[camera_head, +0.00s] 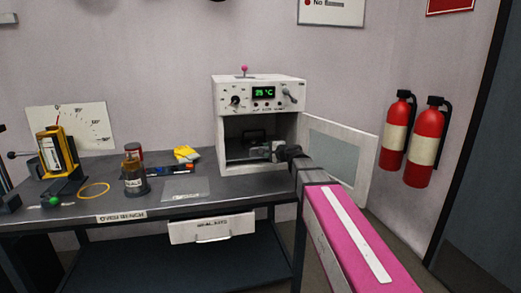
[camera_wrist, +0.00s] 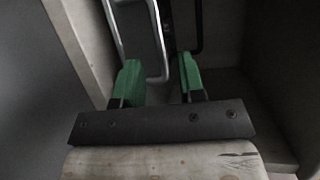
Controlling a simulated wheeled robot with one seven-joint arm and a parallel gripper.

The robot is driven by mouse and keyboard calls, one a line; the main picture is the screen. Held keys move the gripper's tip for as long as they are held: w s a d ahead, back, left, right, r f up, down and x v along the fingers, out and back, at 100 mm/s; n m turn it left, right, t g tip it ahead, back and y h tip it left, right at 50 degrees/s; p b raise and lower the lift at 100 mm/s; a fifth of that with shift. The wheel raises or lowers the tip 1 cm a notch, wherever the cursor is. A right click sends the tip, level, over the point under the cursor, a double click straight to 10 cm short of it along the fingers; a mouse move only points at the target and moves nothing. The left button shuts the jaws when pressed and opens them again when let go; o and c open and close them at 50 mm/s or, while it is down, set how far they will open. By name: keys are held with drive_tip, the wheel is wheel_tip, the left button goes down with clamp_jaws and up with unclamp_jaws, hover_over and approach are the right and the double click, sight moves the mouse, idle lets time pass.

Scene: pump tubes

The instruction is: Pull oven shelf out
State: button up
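The white oven (camera_head: 230,96) stands on the bench with its door (camera_head: 335,155) swung open to the right. The oven shelf is hard to make out in the dark chamber; a dark shape (camera_head: 252,136) shows inside. My gripper (camera_head: 270,150) reaches into the oven's mouth from the right. In the wrist view its two green fingertips (camera_wrist: 160,70) stand apart with a gap between them. A pale bent metal rod (camera_wrist: 158,40) lies just ahead, its lower bend beside the left fingertip. A darker rod (camera_wrist: 200,30) shows ahead of the right fingertip. Contact cannot be told.
The open door stands close beside my arm on the right. The bench (camera_head: 95,213) holds a brown bottle (camera_head: 133,175), a yellow device (camera_head: 56,155) and a yellow ring (camera_head: 94,190) left of the oven. Red extinguishers (camera_head: 426,145) hang on the right wall.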

drive_tip(key=x, duration=0.5)
drive_tip(key=shift+w+a, duration=0.2)
drive_tip(key=shift+w, duration=0.1)
drive_tip(key=shift+c, duration=0.4)
clamp_jaws()
drive_tip(key=shift+s, duration=0.15)
